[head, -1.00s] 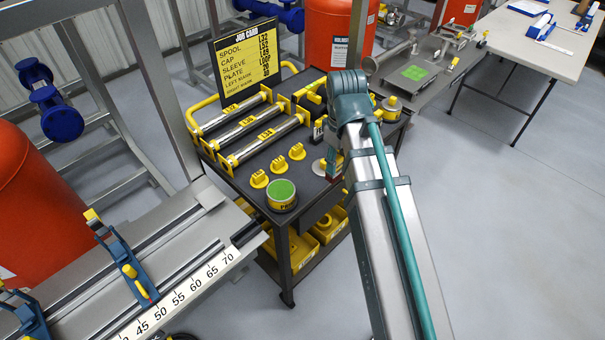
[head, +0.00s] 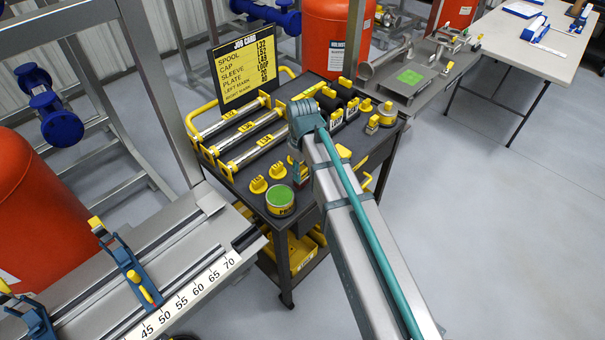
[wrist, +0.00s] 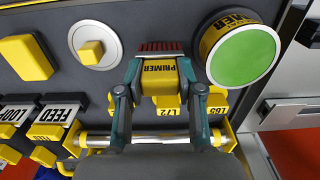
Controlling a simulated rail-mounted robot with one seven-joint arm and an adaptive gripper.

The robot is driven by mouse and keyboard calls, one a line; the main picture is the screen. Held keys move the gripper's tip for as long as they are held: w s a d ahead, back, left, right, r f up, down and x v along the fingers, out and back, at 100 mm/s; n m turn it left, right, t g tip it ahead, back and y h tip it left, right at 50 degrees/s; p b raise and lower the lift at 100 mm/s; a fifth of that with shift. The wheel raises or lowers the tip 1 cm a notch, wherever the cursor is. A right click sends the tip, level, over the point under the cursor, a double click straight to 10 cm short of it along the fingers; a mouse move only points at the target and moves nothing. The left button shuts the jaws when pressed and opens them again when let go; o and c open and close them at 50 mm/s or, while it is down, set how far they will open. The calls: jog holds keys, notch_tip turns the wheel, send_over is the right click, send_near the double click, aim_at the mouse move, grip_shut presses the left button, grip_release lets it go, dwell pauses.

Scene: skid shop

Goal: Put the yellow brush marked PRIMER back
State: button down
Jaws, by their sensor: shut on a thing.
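The yellow brush (wrist: 160,80) marked PRIMER is between the two fingers of my gripper (wrist: 158,88) in the wrist view, with its dark red bristles pointing to the top of the picture. My gripper is shut on it. The round PRIMER tin (wrist: 243,52) with a green top is close to the right of the brush, apart from it. In the head view, the tin (head: 281,200) stands at the near corner of the dark cart top (head: 240,188). My gripper (head: 301,175) is over the cart behind the tin, largely hidden by my arm.
A white disc with a yellow knob (wrist: 95,45) is left of the brush. Labelled tubes (head: 250,145) and a job card (head: 245,68) occupy the cart's left and back. Yellow knobs (head: 258,185) stand beside the tin. A bench with a ruler (head: 190,290) is at lower left.

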aim_at(302, 169)
jog(key=shift+f, duration=1.05)
jog(key=shift+f, duration=0.15)
jog(key=c, duration=0.7)
grip_release()
notch_tip(302, 169, up, 11)
jog(key=shift+r+b, duration=0.1)
jog(key=shift+b, duration=0.9)
jog(key=shift+r, duration=0.6)
